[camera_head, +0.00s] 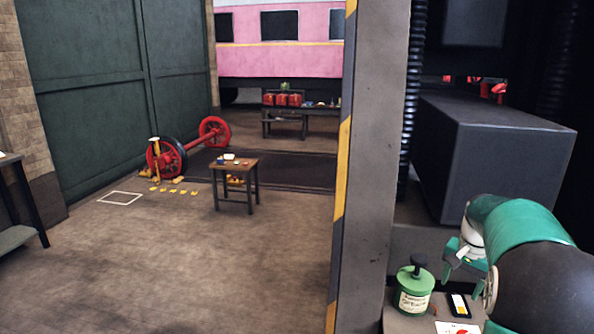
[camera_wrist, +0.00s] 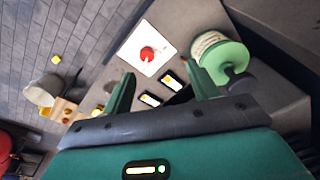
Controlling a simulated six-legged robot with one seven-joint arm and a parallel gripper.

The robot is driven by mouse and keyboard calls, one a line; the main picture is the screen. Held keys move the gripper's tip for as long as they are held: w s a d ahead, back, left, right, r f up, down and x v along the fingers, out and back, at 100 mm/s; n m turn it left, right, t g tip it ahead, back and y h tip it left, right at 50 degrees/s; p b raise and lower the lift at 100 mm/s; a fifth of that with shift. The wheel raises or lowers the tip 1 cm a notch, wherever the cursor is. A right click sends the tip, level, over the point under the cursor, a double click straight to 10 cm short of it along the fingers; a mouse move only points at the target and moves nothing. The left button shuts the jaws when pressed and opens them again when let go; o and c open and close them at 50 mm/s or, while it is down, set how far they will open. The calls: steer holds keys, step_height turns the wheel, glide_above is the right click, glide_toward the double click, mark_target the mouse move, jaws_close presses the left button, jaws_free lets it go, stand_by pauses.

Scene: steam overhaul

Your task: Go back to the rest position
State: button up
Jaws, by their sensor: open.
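My gripper (camera_head: 459,257) is at the right of the head view, at the end of my green and black arm, above a grey surface. In the wrist view my gripper (camera_wrist: 162,88) shows two green fingers spread apart with nothing held between them. A green labelled canister (camera_head: 413,288) stands below and left of the gripper in the head view. In the wrist view the canister (camera_wrist: 222,58) lies beyond the right finger, and I cannot tell the exact gap. No rest position is marked in either view.
A white card with a red knob-like item (camera_wrist: 147,54) and small dark devices (camera_wrist: 172,80) lie on the surface. A striped pillar (camera_head: 365,160) stands left of the arm. A small table (camera_head: 234,164) and red wheelset (camera_head: 180,147) stand farther off; the floor (camera_head: 180,260) between is clear.

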steer(key=s+a+r+n+t, duration=0.1)
steer(key=s+a+r+n, duration=0.25)
steer(key=a+r, duration=0.45)
steer(key=s+a+f+n+t, duration=0.1)
steer(key=s+a+n+t, duration=0.2)
steer(key=s+a, duration=1.7)
steer(key=a+n, duration=0.1)
steer(key=n, duration=0.2)
steer(key=shift+s+f+t, duration=0.15)
steer(key=shift+s+t, duration=0.15)
steer(key=shift+s, duration=0.05)
